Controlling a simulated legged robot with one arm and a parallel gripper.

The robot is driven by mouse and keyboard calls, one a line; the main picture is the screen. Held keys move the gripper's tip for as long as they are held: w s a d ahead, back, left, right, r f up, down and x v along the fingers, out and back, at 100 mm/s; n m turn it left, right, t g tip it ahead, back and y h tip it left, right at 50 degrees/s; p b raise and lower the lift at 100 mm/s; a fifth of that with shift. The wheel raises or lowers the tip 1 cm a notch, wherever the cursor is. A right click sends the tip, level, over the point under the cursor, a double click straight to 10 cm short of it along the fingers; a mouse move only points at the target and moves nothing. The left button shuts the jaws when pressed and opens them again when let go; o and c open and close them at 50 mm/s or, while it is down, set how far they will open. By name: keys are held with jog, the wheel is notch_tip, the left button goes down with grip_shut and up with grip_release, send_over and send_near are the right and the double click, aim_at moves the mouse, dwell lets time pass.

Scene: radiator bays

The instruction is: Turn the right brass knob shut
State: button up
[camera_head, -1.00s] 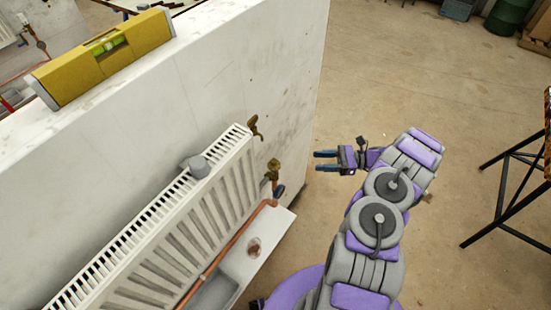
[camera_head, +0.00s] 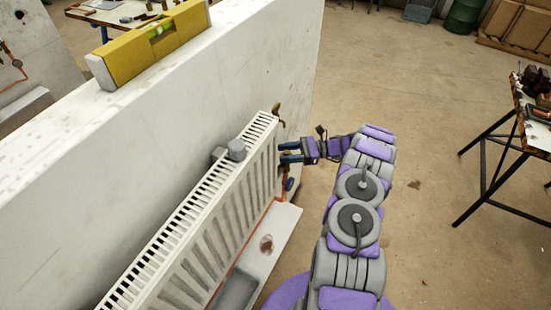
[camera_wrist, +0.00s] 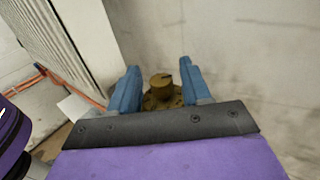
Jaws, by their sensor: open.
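In the wrist view a round brass knob (camera_wrist: 161,81) on a wider brass body shows between the two blue fingers of my gripper (camera_wrist: 159,68). The fingers are apart, with a gap on each side of the knob. In the head view my gripper (camera_head: 284,153) is at the right end of the white radiator (camera_head: 225,210), over the place of the brass valve, and hides most of it. A blue part (camera_head: 289,184) and copper pipe show just below.
A yellow spirit level (camera_head: 150,45) lies on top of the white wall (camera_head: 120,130). A white ledge (camera_head: 283,225) runs below. A black-legged table (camera_head: 530,130) stands at right; the floor between is clear.

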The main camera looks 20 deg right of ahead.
jog(key=shift+w+d+f, duration=0.1)
jog(key=shift+d, duration=0.2)
jog(key=shift+a, duration=0.4)
jog(key=c, duration=0.4)
grip_shut()
